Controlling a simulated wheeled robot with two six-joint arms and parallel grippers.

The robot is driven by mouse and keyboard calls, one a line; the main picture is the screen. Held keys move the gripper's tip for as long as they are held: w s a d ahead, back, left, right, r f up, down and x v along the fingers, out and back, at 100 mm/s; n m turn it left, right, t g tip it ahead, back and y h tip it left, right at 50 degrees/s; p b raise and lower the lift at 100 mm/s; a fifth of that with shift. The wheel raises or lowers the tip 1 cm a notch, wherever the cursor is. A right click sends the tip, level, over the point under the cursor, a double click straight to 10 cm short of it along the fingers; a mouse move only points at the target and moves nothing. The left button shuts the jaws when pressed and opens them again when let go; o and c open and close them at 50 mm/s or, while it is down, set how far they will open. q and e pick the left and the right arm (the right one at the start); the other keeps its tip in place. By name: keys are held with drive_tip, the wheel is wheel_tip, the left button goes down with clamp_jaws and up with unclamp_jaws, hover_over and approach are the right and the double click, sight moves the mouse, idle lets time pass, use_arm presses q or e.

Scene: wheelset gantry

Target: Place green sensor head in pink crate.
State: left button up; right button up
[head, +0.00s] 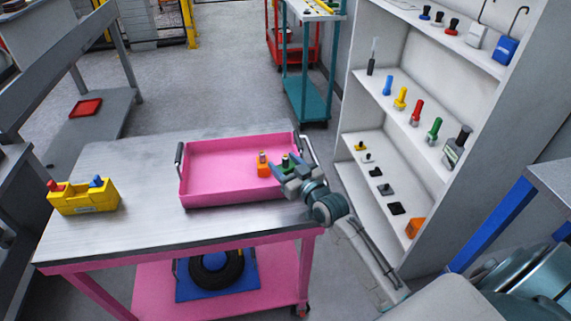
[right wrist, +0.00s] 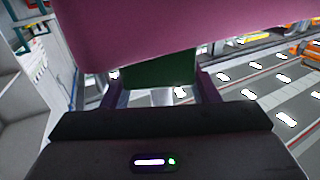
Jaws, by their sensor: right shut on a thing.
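The pink crate (head: 215,200) stands on the grey top of a pink cart. My right gripper (head: 287,168) is at the crate's right end, shut on the green sensor head (head: 286,160), which is mostly hidden by the fingers. In the right wrist view the green sensor head (right wrist: 162,70) sits between the two fingers (right wrist: 160,88), with a pink surface of the crate (right wrist: 180,30) close beyond it. I cannot tell whether the green sensor head touches the crate floor. My left gripper is not in view.
An orange part (head: 263,168) is in the crate, just left of my right gripper. A yellow holder (head: 85,200) with red and blue parts stands at the cart's left. A white shelf unit (head: 400,90) with several coloured tools is at the right. The crate's left half is clear.

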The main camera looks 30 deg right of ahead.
drive_tip(key=shift+s+f, duration=0.1)
drive_tip(key=shift+f, duration=0.05)
drive_tip(key=o, duration=1)
drive_tip(key=shift+f, duration=0.15)
drive_tip(key=shift+r, duration=0.25)
drive_tip(key=shift+r+p, duration=0.5)
drive_tip(key=shift+p, duration=0.2)
drive_tip(key=shift+s+d+p, duration=0.25)
drive_tip(key=shift+s, duration=1.7)
drive_tip(key=shift+s+d+p, duration=0.25)
drive_tip(key=shift+s, duration=1.75)
drive_tip(key=shift+s+d+p, duration=0.25)
drive_tip(key=shift+s, duration=1.7)
